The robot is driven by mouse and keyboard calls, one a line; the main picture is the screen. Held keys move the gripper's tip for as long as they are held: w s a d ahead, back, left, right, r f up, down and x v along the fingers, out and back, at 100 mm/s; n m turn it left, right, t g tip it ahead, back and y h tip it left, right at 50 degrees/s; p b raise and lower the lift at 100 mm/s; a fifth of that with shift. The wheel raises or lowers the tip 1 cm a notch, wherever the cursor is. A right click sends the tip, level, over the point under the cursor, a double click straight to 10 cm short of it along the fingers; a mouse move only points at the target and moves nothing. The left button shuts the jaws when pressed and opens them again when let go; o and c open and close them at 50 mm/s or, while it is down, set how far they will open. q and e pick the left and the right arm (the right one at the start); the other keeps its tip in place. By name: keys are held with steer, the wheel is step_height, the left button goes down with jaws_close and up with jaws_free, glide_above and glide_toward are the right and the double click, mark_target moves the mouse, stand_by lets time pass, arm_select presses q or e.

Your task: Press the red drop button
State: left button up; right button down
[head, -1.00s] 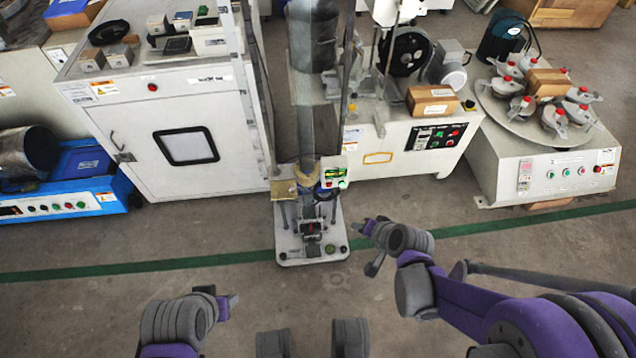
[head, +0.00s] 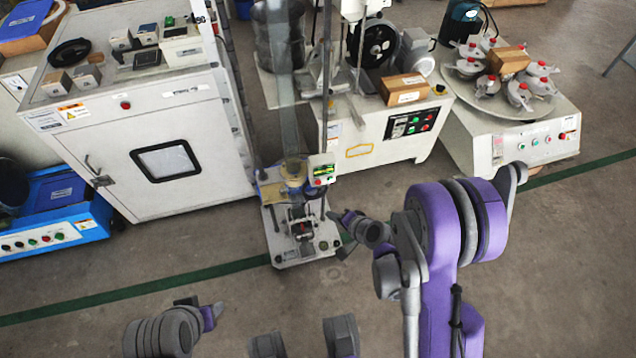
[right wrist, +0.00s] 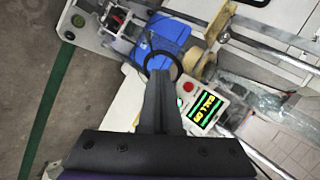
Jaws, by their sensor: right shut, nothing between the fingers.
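The red drop button is a small red knob on a white control box (head: 321,171) with a lit green and yellow display, on the tall drop tester. The red button (right wrist: 187,87) shows clearly in the right wrist view, beside the display (right wrist: 205,108). My right gripper (head: 335,216) is just right of the tester, below the control box in the head view. In the right wrist view its shut fingers (right wrist: 160,75) point toward the tester, left of the button, with nothing held. Contact does not show. My left gripper (head: 214,310) is low at the left, far from the tester; its jaws are unclear.
The tester's base plate (head: 322,240) stands on the floor by a green line (head: 230,267). Blue and tan parts of the tester sit near my right fingers. A white cabinet (head: 180,110) stands left, and a machine with a round turntable (head: 500,103) right. Floor in front is clear.

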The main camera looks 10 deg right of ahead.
mark_target(318, 182)
steer(key=w+p, duration=0.1)
steer(key=w, duration=0.8)
steer(key=shift+a, duration=0.2)
stand_by(1.9)
steer(key=shift+w, duration=0.35)
